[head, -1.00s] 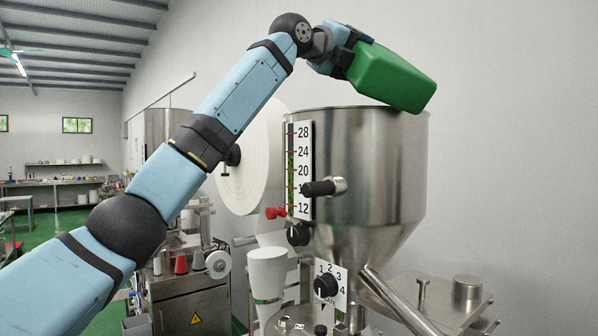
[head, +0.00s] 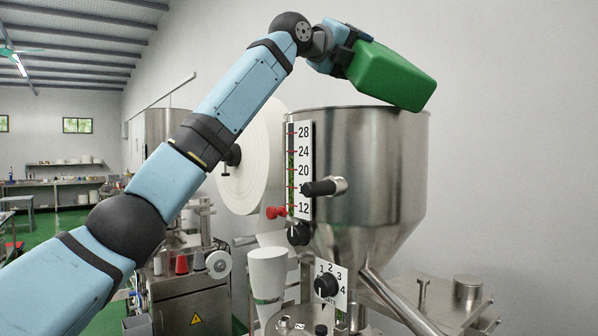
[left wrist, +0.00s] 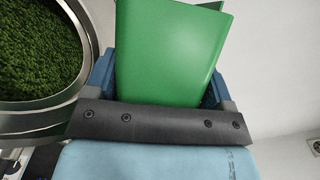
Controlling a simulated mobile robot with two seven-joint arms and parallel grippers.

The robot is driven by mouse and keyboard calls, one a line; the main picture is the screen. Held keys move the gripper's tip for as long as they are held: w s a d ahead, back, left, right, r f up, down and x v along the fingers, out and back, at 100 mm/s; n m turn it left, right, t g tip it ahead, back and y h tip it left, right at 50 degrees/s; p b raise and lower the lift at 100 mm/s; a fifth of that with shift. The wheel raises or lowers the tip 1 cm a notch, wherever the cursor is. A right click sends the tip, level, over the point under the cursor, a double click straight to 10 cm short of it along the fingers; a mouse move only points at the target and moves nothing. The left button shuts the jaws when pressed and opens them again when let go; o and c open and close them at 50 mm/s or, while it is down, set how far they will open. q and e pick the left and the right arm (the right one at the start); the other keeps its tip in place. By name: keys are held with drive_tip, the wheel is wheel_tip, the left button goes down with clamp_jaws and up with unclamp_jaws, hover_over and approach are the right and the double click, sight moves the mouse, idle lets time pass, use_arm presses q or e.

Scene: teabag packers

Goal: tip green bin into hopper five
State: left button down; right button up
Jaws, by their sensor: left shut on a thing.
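The green bin (head: 390,77) is tilted over the rim of the steel hopper (head: 385,150) in the head view, its lower right corner at the rim. My left gripper (head: 341,50) is shut on the bin. In the left wrist view the bin (left wrist: 168,50) sits between the two fingers of the gripper (left wrist: 160,88). The hopper's round rim (left wrist: 88,40) shows at the left there, with green leaf material (left wrist: 38,45) inside. The bin's inside is hidden. My right gripper is out of view.
A level scale (head: 303,170) with numbers and a dark handle (head: 320,188) are on the hopper's front. A gate dial (head: 327,286) is below. A white paper roll (head: 250,165) and another packing machine (head: 195,295) stand to the left. The wall is behind.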

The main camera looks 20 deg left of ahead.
use_arm(q)
drive_tip(key=shift+w+a+r+n+t+y+b, duration=0.1)
drive_tip(key=shift+a+r+n+t+y+b, duration=0.1)
drive_tip(key=shift+a+n+t+y+b, duration=0.4)
drive_tip(key=shift+w+a+r+n+t+y+b, duration=0.15)
drive_tip(key=shift+a+n+t+y+b, duration=0.15)
drive_tip(key=shift+n+t+y+b, duration=0.45)
drive_tip(key=shift+s+a+r+n+t+y+b, duration=0.1)
drive_tip(key=shift+a+r+n+t+y+b, duration=0.1)
drive_tip(key=shift+a+n+t+y+b, duration=0.45)
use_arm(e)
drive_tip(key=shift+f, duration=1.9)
use_arm(q)
drive_tip(key=shift+w+r+n+t+y, duration=0.15)
drive_tip(key=shift+n+t+y, duration=0.15)
drive_tip(key=shift+n+t, duration=0.25)
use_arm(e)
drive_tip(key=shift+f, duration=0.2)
use_arm(q)
drive_tip(key=shift+f+n+g, duration=0.25)
drive_tip(key=shift+f+n, duration=0.15)
drive_tip(key=shift+n, duration=0.25)
drive_tip(key=shift+f, duration=0.1)
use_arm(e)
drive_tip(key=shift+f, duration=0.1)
